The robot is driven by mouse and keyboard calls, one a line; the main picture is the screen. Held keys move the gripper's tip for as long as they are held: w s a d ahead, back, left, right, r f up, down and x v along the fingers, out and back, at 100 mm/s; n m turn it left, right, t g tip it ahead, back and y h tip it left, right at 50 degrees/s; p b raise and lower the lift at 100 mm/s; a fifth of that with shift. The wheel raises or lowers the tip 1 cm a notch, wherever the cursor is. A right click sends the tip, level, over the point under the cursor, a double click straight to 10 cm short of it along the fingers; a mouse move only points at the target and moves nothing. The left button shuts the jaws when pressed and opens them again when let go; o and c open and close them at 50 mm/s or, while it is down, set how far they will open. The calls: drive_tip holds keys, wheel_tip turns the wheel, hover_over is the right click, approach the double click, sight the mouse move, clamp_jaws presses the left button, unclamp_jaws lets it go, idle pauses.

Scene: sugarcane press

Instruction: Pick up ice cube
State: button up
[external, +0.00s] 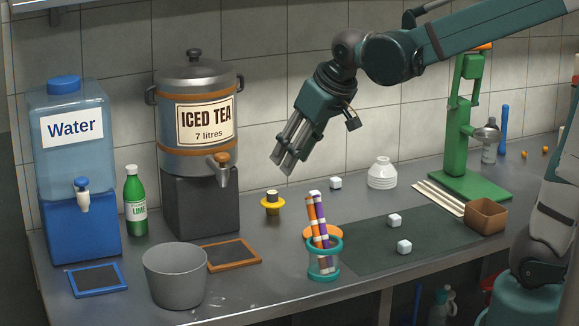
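Three small white ice cubes show in the external view. One ice cube (335,183) sits on the grey counter behind the straws. A second ice cube (394,220) and a third ice cube (404,247) lie apart on the dark mat (370,258). My gripper (284,165) is in the air above the counter, up and to the left of the nearest cube, its fingers pointing down and to the left. It touches no cube, and nothing shows between its fingers. The fingers look close together, but I cannot tell whether they are open or shut.
A teal holder with striped straws (322,262) stands at the mat's left edge. A white ribbed bottle (382,173), a green press (468,135) and a brown box (486,216) are to the right. The iced tea dispenser (198,115) and grey bucket (175,275) stand left.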

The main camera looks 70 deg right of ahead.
drive_tip(key=w+d+f+m, duration=0.2)
drive_tip(key=w+d+f, duration=0.15)
drive_tip(key=d, duration=0.65)
drive_tip(key=m+g+h+b, duration=0.1)
drive_tip(key=m+g+b, duration=0.1)
drive_tip(key=m+g, duration=0.1)
approach(315, 191)
drive_tip(key=shift+d+f, duration=0.2)
drive_tip(key=shift+f, duration=0.3)
drive_tip(key=shift+x, duration=1.3)
drive_tip(key=shift+w, duration=0.1)
drive_tip(key=shift+b+x, duration=1)
drive_tip(key=shift+x, duration=1.6)
drive_tip(key=shift+w+r, duration=0.1)
drive_tip(key=shift+w, duration=0.05)
drive_tip(key=shift+c, duration=0.3)
drive_tip(key=c, duration=0.7)
